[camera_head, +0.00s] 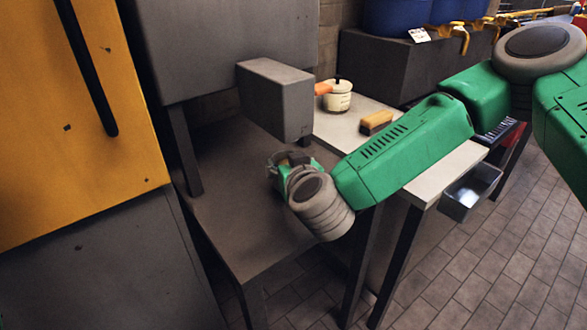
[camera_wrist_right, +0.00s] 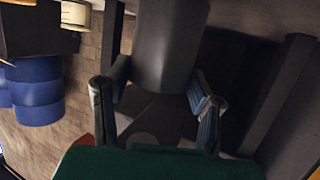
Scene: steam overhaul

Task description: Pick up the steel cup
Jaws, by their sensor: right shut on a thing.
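The steel cup (camera_wrist_right: 168,45) shows in the right wrist view as a smooth grey cylinder between the two fingers of my right gripper (camera_wrist_right: 158,98). The gripper is shut on it, with one finger on each side. In the head view my right gripper (camera_head: 290,163) is over the low grey table (camera_head: 245,225). There the cup is mostly hidden by the gripper and wrist, and I cannot tell whether it touches the table. My left gripper is not in view.
A grey box-shaped block (camera_head: 275,98) hangs just behind the gripper. A light side table (camera_head: 345,130) holds a cream pot (camera_head: 337,98) and a brush-like block (camera_head: 376,122). A yellow cabinet (camera_head: 75,110) stands at left.

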